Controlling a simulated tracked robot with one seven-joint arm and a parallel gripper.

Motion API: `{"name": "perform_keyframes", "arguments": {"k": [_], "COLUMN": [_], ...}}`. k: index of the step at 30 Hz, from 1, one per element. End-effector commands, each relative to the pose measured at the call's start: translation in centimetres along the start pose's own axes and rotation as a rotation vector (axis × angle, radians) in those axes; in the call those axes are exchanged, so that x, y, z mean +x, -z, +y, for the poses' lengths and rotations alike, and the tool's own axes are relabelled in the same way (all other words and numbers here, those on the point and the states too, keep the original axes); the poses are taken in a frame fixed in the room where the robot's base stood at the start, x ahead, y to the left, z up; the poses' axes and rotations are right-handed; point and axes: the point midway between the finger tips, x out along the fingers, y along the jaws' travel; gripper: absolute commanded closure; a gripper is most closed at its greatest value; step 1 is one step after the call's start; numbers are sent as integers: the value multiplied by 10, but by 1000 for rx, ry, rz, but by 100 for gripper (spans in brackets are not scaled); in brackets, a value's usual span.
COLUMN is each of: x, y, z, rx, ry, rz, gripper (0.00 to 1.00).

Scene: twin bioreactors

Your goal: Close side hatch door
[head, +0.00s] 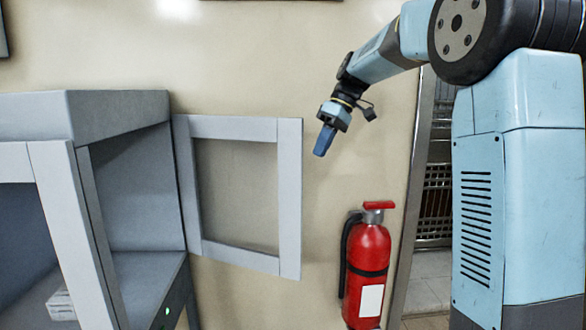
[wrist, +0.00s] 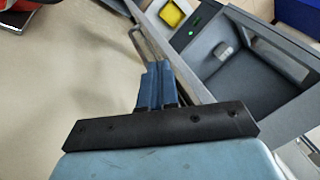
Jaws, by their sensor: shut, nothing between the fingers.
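The side hatch door (head: 291,200) is a grey frame around a window through which the beige wall shows. It stands swung open to the right of the grey cabinet (head: 120,112). The cabinet's side opening (wrist: 255,75) is uncovered. My gripper (head: 320,152) is shut and empty, just right of the door's upper free edge in the head view. In the wrist view its fingers (wrist: 157,68) are close to the door. I cannot tell whether they touch it.
A red fire extinguisher (head: 368,265) is at the wall below and right of my gripper. A doorway (head: 435,190) lies behind my arm. A green light (wrist: 190,33) and a yellow object (wrist: 172,13) show past the door. The wall between door and extinguisher is bare.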

Motion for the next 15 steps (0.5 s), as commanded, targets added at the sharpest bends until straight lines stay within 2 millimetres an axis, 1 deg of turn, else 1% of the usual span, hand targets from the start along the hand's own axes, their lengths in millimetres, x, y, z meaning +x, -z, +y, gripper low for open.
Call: {"name": "perform_keyframes", "arguments": {"k": [1,4,6,9,12,15], "x": [2,3,2,-1,-3,-1], "y": [10,30,44,58,67,70], "z": [11,23,24,24,23,21], "rx": [-31,-114,-182,-260,-307,-330], "ry": [30,91,133,180,208,222], "rz": [0,7,13,23,28,31], "gripper": [100,100,100,100,100,100]}}
